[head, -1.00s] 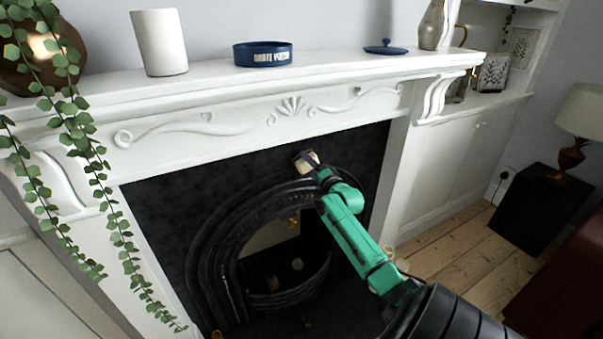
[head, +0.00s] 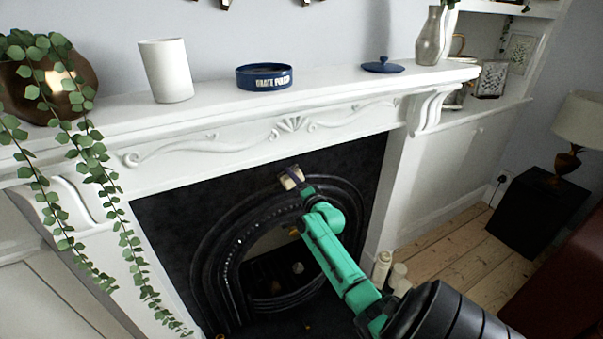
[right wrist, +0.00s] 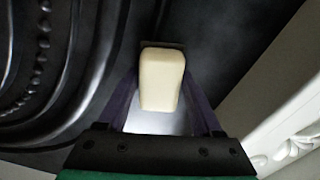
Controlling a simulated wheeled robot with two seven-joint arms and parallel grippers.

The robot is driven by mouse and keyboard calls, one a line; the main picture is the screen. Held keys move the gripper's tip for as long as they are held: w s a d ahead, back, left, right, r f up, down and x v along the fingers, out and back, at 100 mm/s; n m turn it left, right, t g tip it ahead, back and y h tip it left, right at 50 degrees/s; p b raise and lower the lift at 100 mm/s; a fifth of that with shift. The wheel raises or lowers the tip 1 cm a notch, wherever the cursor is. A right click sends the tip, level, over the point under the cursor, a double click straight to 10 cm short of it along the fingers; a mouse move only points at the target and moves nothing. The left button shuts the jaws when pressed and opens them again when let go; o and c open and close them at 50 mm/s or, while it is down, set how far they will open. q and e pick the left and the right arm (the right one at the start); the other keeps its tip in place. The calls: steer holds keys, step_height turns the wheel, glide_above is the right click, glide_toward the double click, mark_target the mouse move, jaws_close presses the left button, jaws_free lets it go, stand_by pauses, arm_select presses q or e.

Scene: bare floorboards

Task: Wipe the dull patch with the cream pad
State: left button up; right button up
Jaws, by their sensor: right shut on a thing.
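The cream pad (head: 291,179) is held in my right gripper (head: 294,182) against or close to the black fireplace surround (head: 180,222), just above the arch. In the right wrist view the pad (right wrist: 161,78) sits between the two dark fingers of my right gripper (right wrist: 162,95), which is shut on it. Its far end meets the black surface, but I cannot tell how firmly. A faint greyish haze shows on the black face beside the pad; I cannot make out a clear edge of the dull patch. My left gripper is out of view.
The white mantel (head: 210,110) overhangs above, bearing a white cup (head: 166,70), an open blue tin (head: 264,77), a blue lid (head: 383,66) and a vase (head: 431,38). Ivy (head: 85,150) trails at left. Pale bottles (head: 382,266) stand on the floorboards at right.

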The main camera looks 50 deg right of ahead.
steer(key=shift+w+a+r, duration=0.1)
steer(key=shift+w+a, duration=0.15)
steer(key=shift+a, duration=0.4)
steer(key=a+p, duration=0.1)
steer(key=w+a+p, duration=0.1)
steer(key=a, duration=0.1)
steer(key=shift+w+a, duration=0.1)
steer(key=shift+a, duration=0.15)
steer(key=shift+w+a+p, duration=0.2)
steer(key=shift+a+p, duration=0.4)
steer(key=shift+p, duration=0.05)
steer(key=shift+w+a+p, duration=0.3)
steer(key=shift+a, duration=0.5)
steer(key=shift+w+a, duration=0.1)
steer(key=shift+a, duration=0.1)
steer(key=shift+s+a+p, duration=0.1)
steer(key=shift+s+p, duration=0.25)
steer(key=shift+p, duration=0.15)
steer(key=p, duration=0.3)
glide_toward(265, 181)
steer(key=shift+w, duration=0.25)
